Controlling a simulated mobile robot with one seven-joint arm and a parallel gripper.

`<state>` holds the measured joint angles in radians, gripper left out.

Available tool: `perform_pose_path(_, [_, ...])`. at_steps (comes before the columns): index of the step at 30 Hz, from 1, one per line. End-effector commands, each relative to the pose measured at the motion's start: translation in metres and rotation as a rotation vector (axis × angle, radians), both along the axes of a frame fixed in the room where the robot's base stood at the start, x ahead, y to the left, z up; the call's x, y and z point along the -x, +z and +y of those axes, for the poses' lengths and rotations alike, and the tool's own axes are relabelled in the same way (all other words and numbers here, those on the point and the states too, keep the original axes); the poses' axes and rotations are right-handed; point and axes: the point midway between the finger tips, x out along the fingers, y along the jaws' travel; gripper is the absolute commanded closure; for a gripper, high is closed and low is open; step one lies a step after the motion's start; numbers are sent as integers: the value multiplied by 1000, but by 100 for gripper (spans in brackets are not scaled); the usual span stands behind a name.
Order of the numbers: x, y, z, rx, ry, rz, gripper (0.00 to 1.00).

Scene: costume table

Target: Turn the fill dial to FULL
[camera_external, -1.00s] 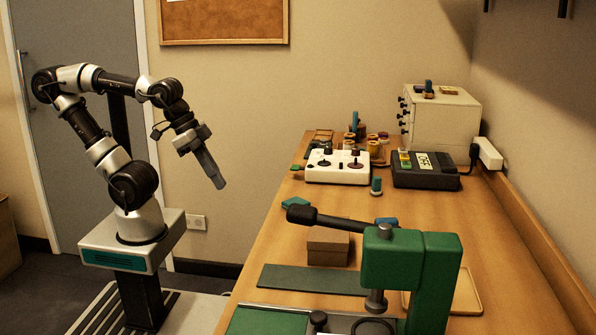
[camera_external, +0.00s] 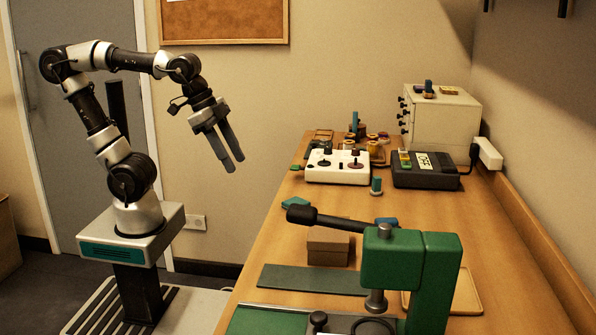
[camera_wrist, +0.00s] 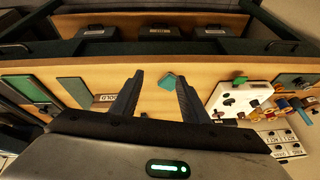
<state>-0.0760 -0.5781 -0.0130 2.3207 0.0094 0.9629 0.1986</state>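A white control box (camera_external: 337,168) stands on the table in the external view, with two dark knobs (camera_external: 354,158) on top. Which knob is the fill dial and any FULL mark are too small to read. In the wrist view the white box (camera_wrist: 232,97) lies to the right of the fingers, at a slant. My gripper (camera_external: 233,164) is open and empty, pointing down in the air left of the table's edge, well away from the box. In the wrist view my gripper (camera_wrist: 160,79) shows both fingers spread, with a teal piece on the table beyond.
The teal piece (camera_external: 294,203) lies near the table's left edge. A green press (camera_external: 410,260) with a dark lever stands in front, and a brown box (camera_external: 328,245) behind it. A black device (camera_external: 425,172), small jars and a cream cabinet (camera_external: 440,120) crowd the back right.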

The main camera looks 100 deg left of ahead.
Motion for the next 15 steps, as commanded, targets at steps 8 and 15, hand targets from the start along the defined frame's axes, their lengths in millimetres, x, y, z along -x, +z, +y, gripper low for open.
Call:
perform_pose_path(8, [-118,116,89,-179,-322,198,59])
perform_pose_path(15, [-196,145,200,-224,-636,342,59])
